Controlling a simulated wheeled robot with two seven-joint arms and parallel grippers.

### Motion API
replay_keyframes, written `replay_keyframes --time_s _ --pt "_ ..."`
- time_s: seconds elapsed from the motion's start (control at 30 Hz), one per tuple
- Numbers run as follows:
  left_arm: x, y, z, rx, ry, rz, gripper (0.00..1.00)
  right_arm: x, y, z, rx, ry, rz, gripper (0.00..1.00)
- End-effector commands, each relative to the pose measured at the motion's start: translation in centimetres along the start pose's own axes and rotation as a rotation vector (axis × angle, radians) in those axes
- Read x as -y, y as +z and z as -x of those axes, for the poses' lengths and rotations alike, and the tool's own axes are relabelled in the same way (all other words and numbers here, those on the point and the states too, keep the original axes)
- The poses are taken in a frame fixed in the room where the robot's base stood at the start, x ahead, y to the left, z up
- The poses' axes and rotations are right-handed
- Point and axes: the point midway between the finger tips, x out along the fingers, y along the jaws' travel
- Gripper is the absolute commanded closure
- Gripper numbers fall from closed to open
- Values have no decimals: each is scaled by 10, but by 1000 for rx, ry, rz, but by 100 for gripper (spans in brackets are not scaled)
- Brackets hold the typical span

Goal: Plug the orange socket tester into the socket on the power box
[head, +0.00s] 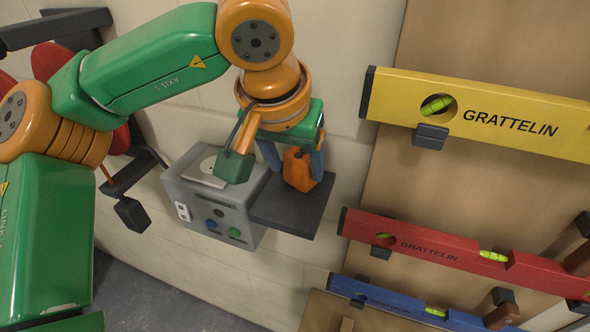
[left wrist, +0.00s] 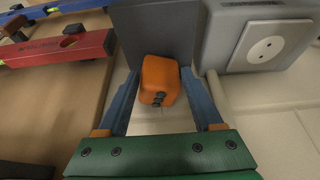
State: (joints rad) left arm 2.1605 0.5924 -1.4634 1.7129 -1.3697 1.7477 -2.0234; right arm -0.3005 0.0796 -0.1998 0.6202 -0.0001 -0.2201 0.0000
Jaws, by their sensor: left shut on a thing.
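The orange socket tester (head: 299,168) is between the blue fingers of my left gripper (head: 294,170), which is shut on it. The grey power box (head: 230,215) is left of the shelf in the head view. Its pale socket (head: 203,170) is on top, partly hidden by my wrist. The socket plate (left wrist: 264,47) shows clear, with two holes, in the left wrist view. My right gripper is not in view.
A yellow level (head: 480,112), a red level (head: 450,250) and a blue level (head: 400,300) hang on a wooden board at the right. A dark bracket (head: 130,175) and red round things are at the left, behind my arm. The pale wall is close behind.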

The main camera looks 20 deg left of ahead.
Motion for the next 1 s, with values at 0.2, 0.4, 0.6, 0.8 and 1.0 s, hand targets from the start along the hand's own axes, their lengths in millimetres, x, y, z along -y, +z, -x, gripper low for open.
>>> replay_keyframes --time_s 0.2,0.4,0.6,0.8,1.0 --pt "0 -7 16 -3 0 1 82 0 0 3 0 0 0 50" --pt "-4 0 66 -5 2 -2 82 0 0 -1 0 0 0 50" --pt "-7 30 125 -8 -3 -3 82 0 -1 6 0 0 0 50" --pt "-12 62 159 -4 -1 -2 83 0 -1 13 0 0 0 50" --pt "-14 77 172 -1 -1 -1 83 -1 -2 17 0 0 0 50"
